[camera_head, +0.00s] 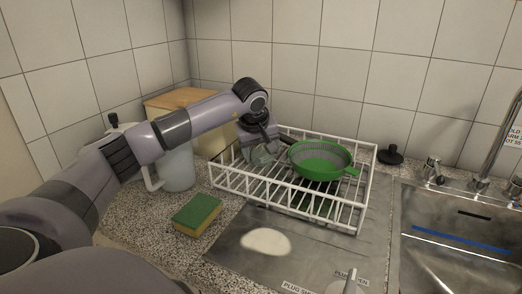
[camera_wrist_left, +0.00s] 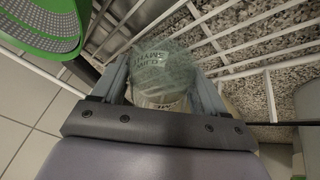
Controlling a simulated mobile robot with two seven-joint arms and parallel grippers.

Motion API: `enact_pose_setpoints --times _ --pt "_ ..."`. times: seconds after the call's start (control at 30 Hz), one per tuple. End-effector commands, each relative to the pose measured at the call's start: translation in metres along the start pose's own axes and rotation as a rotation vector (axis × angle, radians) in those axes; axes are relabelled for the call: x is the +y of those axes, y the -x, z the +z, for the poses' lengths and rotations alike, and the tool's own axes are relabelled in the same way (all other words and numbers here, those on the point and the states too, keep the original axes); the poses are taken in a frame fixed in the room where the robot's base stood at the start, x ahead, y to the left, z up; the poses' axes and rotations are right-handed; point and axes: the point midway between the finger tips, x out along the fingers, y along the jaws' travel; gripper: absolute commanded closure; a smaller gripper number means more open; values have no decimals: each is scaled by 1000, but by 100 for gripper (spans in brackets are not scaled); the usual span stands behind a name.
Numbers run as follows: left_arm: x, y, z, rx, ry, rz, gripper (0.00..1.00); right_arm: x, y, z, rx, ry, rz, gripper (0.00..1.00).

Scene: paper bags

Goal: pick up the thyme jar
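The thyme jar is a clear round jar with a greenish top bearing lettering. In the left wrist view the jar (camera_wrist_left: 163,72) sits between the two fingers of my left gripper (camera_wrist_left: 160,75), one finger close along each side. I cannot tell whether both fingers press on it. In the head view my left gripper (camera_head: 262,150) points down inside the left part of the white dish rack (camera_head: 362,190), with the clear jar partly hidden at the fingers.
A green colander (camera_head: 320,172) stands in the rack right of my left gripper; it also shows in the left wrist view (camera_wrist_left: 50,25). A green-yellow sponge (camera_head: 197,214) and a clear pitcher (camera_head: 178,168) are left of the rack. A sink (camera_head: 455,240) is at right.

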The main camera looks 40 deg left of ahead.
Motion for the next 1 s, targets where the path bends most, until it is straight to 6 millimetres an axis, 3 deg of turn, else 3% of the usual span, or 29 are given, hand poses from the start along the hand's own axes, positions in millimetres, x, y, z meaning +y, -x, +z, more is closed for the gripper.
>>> enact_pose_setpoints --times 0.07,0.47,0.67,1.0 --pt "0 1 0 1 0 2 68 0 0 0 0 0 0 57" --pt "3 11 -5 2 1 3 69 0 0 0 0 0 0 57" --pt "11 41 -18 3 3 6 69 0 1 -2 1 0 0 57" --pt "30 122 -51 3 3 8 69 0 6 -9 1 0 0 57"
